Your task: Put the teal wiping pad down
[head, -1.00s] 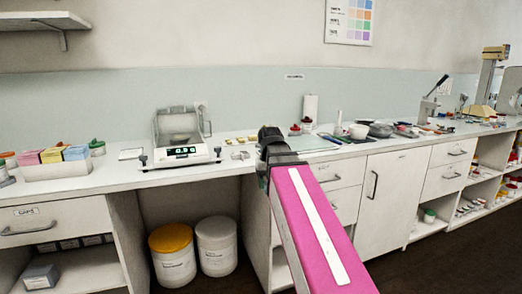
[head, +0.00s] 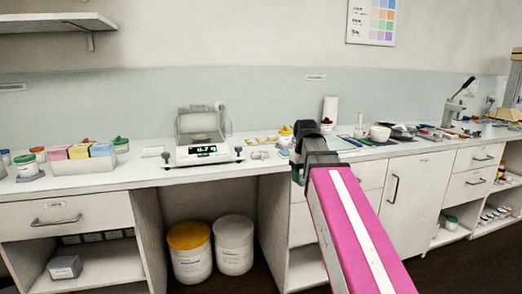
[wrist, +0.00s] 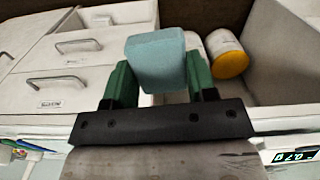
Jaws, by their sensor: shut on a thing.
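The teal wiping pad (wrist: 156,62) is a pale teal block. In the wrist view it sits between the green fingers of my gripper (wrist: 159,76), which is shut on it. The pad is clear of any surface I can make out there, with drawer fronts and the space under the counter behind it. In the head view my arm reaches toward the counter (head: 150,179), and its end hides the fingers. I cannot make out the pad clearly there.
A balance (head: 203,151) stands left of my arm, with a box of coloured packs (head: 84,165) farther left. A white bowl (head: 380,133), a dark pan (head: 402,131) and small tools crowd the right. Lidded bins (head: 190,250) stand below. Some counter left of the balance is bare.

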